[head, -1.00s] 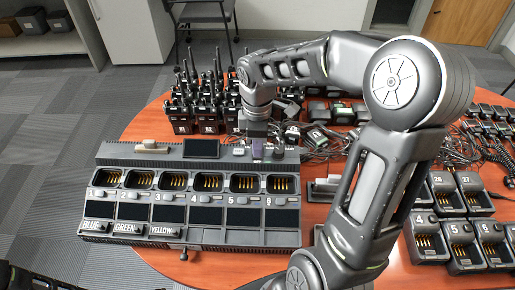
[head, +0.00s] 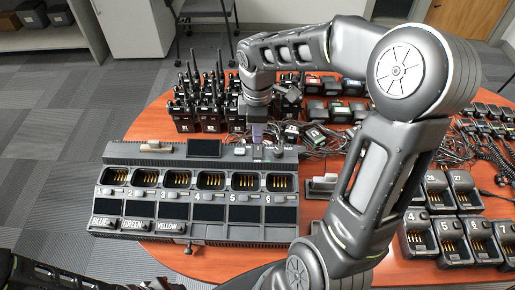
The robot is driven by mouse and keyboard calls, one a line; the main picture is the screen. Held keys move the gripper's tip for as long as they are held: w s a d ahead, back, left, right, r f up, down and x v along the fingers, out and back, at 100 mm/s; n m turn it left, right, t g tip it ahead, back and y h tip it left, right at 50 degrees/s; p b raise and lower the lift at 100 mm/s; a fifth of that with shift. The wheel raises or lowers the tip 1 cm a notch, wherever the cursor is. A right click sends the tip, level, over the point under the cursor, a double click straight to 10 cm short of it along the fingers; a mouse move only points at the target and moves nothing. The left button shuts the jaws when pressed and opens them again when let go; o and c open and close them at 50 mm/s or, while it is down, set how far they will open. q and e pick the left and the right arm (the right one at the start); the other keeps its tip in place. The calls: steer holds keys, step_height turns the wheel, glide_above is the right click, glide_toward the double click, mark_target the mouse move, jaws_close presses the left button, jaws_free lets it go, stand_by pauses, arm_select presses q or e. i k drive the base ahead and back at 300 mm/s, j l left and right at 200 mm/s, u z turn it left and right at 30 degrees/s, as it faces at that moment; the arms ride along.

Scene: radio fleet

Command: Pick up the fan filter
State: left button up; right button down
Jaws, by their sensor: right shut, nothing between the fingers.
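A grey charger (head: 215,228) with several numbered bays lies on the round table. My right arm reaches over from the right and points its gripper (head: 257,146) down at the charger's back right corner. The gripper is shut and empty, with small grey and purple parts around its tip. I cannot tell for certain which piece is the fan filter. A small beige piece (head: 152,147) lies on the charger's back left. My left arm's dark links show at the bottom left; its gripper is out of view.
Radios (head: 205,105) stand behind the charger. Tangled cables (head: 325,140) lie right of my right gripper. Numbered single chargers (head: 455,240) fill the table's right side. The table's front edge is bare.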

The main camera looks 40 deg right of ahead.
mark_target(153, 146)
steer(key=k, duration=1)
